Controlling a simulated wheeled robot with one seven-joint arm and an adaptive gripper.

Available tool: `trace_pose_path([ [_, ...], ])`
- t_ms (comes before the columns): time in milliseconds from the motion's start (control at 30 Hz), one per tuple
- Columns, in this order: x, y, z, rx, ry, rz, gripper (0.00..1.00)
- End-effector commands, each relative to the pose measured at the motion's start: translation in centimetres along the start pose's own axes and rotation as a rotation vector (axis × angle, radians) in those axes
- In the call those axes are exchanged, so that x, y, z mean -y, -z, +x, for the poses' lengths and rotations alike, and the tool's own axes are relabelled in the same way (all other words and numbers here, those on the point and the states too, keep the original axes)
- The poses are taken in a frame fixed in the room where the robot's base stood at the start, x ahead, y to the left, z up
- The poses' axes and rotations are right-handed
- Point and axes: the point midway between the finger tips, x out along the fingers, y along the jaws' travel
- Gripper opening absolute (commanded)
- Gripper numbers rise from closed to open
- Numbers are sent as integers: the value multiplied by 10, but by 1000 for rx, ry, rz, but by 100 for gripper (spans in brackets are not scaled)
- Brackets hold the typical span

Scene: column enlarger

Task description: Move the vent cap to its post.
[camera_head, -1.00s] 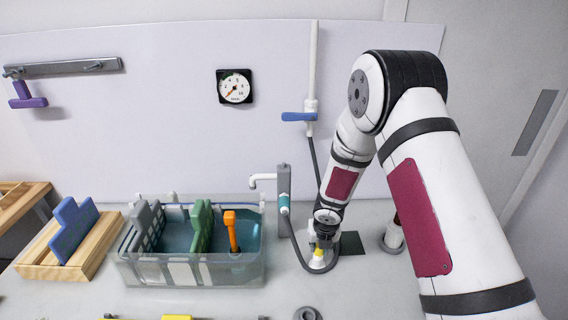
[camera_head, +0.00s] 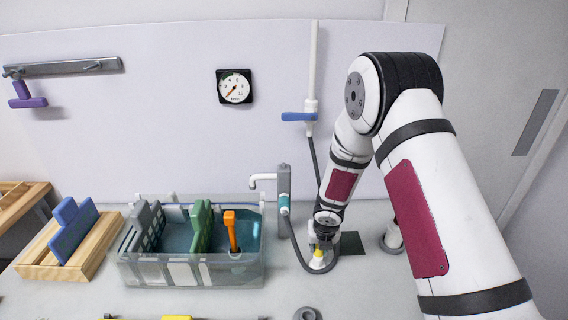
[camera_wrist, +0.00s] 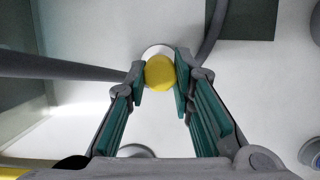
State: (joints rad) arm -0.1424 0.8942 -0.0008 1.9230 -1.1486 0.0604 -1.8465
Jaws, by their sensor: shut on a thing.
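The yellow cap (camera_wrist: 160,73), which I take to be the vent cap, sits between my fingertips in the wrist view. My gripper (camera_wrist: 158,80) is shut on it, one teal-padded finger on each side. A white round part (camera_wrist: 157,50) shows just behind the cap; I cannot tell whether they touch. In the head view the cap (camera_head: 318,253) is a small yellow spot under my gripper (camera_head: 321,246), low over the bench. I cannot tell for sure which thing is the post. A short grey round fitting (camera_head: 307,314) stands at the front edge of the picture.
A clear water tank (camera_head: 190,272) with upright plates stands left of my gripper. A grey hose (camera_head: 311,160) loops down close to the gripper. A dark green square (camera_head: 351,243) lies to its right. A wooden rack (camera_head: 50,272) is far left.

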Motion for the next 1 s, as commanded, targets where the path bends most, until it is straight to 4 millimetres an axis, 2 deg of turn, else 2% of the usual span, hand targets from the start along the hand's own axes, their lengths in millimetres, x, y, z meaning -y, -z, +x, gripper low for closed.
trace_pose_path([
  [900,0,4,13,-1,1,0,0],
  [933,0,4,13,-1,1,0,27],
  [1000,0,4,13,-1,1,0,43],
])
